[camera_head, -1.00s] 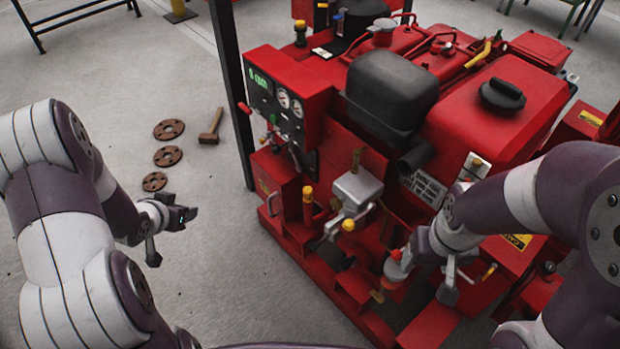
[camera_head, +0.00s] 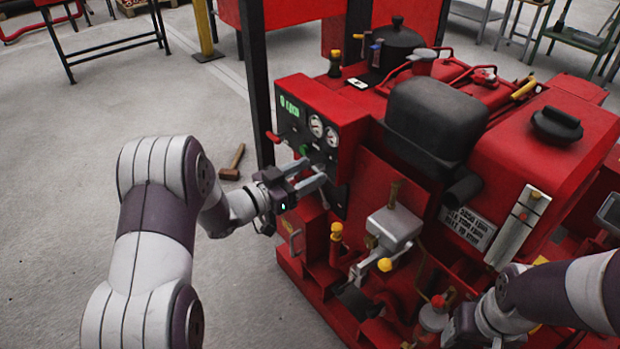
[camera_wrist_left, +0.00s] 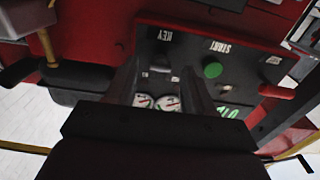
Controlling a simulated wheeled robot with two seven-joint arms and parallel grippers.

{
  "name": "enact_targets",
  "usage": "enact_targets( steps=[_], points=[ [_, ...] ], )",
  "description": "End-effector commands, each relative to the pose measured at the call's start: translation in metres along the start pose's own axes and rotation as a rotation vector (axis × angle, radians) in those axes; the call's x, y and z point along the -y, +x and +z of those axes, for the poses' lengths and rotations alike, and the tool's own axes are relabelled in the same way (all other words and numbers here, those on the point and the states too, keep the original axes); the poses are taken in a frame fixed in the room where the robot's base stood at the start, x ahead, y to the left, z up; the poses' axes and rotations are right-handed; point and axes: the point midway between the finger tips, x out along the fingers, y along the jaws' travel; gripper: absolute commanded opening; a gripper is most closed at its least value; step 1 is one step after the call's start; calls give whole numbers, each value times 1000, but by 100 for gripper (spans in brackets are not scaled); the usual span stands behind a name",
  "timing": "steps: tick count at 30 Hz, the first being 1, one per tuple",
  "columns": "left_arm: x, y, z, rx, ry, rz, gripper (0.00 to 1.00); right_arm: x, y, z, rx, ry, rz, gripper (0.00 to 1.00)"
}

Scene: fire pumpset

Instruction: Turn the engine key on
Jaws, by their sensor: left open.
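The red control box with a dark panel (camera_head: 292,118) stands on the left end of the pumpset. In the left wrist view, the panel (camera_wrist_left: 235,50) bears a KEY label (camera_wrist_left: 166,36) with a small pale key switch (camera_wrist_left: 158,70) by it. My left gripper (camera_head: 314,173) is open, its two fingers pointing at the lower part of the panel. In the wrist view, the left gripper (camera_wrist_left: 163,88) has its fingers on either side of the key area. Contact cannot be told. In the head view the key cannot be made out. My right gripper (camera_head: 460,325) is low at the right, its fingers unclear.
Gauges (camera_head: 316,126) sit above the gripper in the head view. A black post (camera_head: 258,90) stands left of the box. A hammer (camera_head: 233,163) lies on the floor.

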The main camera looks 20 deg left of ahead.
Motion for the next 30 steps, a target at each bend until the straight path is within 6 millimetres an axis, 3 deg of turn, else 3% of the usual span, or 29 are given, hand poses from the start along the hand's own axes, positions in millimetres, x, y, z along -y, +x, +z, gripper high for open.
enact_targets(
  steps=[4,11,12,17,30],
  points=[
    [0,10,1,0,0,0,53,0,4,0,0,0,0,68],
    [0,11,0,1,0,-1,53,0,4,0,0,0,0,68],
    [0,11,0,1,0,-1,50,0,4,0,0,0,0,68],
    [0,11,0,1,0,-1,0,0,4,0,0,0,0,68],
    [0,11,0,1,84,-1,0,0,5,0,0,0,0,68]
  ],
)
